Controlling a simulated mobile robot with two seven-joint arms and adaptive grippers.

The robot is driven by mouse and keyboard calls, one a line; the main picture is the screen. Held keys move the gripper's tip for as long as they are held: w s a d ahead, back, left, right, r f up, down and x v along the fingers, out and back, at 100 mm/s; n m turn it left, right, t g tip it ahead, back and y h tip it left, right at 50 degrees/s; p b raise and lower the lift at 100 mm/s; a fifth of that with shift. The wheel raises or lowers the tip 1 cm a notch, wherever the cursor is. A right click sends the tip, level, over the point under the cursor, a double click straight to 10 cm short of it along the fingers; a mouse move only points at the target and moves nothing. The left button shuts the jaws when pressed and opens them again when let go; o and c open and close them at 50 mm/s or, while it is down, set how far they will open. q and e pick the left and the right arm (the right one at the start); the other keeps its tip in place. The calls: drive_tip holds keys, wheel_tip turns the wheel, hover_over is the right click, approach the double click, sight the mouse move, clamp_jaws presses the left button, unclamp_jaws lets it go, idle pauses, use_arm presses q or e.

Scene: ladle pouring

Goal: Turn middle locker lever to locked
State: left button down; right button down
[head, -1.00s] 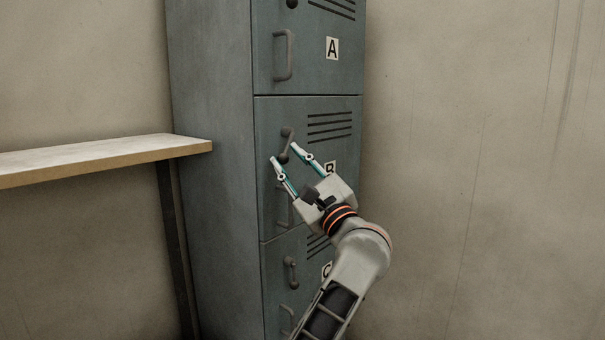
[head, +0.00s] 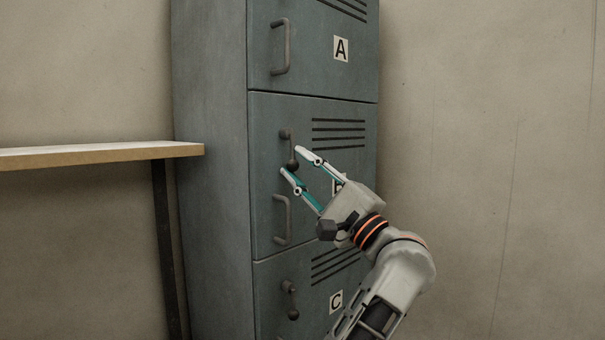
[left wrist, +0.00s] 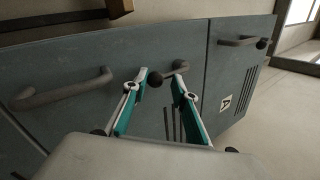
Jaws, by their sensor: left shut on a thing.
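The middle locker door (head: 270,180), between doors A and C, has a dark lever (head: 289,148) with a round knob at its lower end. The lever hangs downward from its pivot, tilted slightly right. My left gripper (head: 291,162) is shut on the lever's knob end, one fingertip above right and one below left. In the left wrist view the knob (left wrist: 156,79) shows between the fingertips (left wrist: 161,72). The door's label is mostly hidden behind the gripper. My right gripper is not in view.
A pull handle (head: 281,220) sits just below the lever. Door A's handle (head: 283,47) is above, and door C's lever (head: 289,299) is below. A wooden shelf (head: 100,153) juts out at left. The right wall is bare.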

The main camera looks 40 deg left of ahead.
use_arm(q)
drive_tip(key=shift+s+r, duration=0.15)
drive_tip(key=shift+r, duration=0.5)
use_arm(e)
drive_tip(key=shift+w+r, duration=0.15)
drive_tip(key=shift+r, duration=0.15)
use_arm(q)
drive_tip(key=c, duration=1.8)
unclamp_jaws()
drive_tip(key=o, duration=0.3)
drive_tip(key=shift+f, duration=0.25)
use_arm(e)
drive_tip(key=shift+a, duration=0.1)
use_arm(q)
drive_tip(key=shift+f, duration=0.15)
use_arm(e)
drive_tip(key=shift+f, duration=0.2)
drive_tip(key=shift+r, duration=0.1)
